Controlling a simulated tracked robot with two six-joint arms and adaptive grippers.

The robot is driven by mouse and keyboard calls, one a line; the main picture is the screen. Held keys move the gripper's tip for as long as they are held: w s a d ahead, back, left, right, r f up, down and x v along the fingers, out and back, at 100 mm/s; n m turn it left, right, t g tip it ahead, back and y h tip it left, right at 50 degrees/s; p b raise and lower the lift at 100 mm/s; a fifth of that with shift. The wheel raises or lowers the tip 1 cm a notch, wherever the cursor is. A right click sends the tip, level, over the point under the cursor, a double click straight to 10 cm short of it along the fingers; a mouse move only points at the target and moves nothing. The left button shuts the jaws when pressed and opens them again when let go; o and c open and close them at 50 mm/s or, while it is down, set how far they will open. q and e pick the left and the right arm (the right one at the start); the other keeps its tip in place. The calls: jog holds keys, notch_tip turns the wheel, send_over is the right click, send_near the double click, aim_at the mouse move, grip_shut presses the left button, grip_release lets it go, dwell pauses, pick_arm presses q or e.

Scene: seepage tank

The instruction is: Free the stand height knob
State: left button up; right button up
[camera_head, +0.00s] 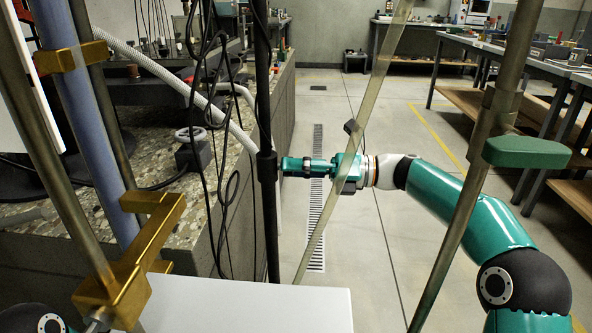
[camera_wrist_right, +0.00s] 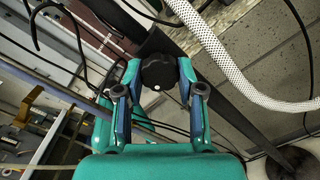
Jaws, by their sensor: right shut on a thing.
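The stand is a thin black upright pole (camera_head: 262,80) beside the stone-topped bench, with a thicker black collar (camera_head: 266,165) partway up. The stand height knob (camera_wrist_right: 158,72) is black and lobed; in the right wrist view it sits at the pole, between my fingers. My right gripper (camera_head: 285,166) reaches in from the right at the collar's height. In the right wrist view its two fingers (camera_wrist_right: 160,84) are closed on the knob from both sides. In the head view the fingers hide the knob. My left gripper is not in view.
Black cables (camera_head: 205,150) and a white braided hose (camera_head: 180,85) hang close left of the pole. A clear slanted tube (camera_head: 375,90) and a metal post (camera_head: 480,170) cross in front of my right arm. The floor (camera_head: 385,250) to the right is clear.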

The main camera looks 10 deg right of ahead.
jog(key=shift+f, duration=0.35)
jog(key=o, duration=1)
jog(key=shift+c, duration=0.2)
jog(key=shift+o, duration=0.9)
jog(key=shift+r, duration=0.2)
jog(key=shift+d, duration=0.1)
jog(key=s+d, duration=0.2)
jog(key=d, duration=0.9)
jog(key=shift+s+d, duration=0.15)
jog(key=shift+d, duration=0.15)
jog(key=shift+s+f, duration=0.1)
jog(key=shift+f, duration=0.05)
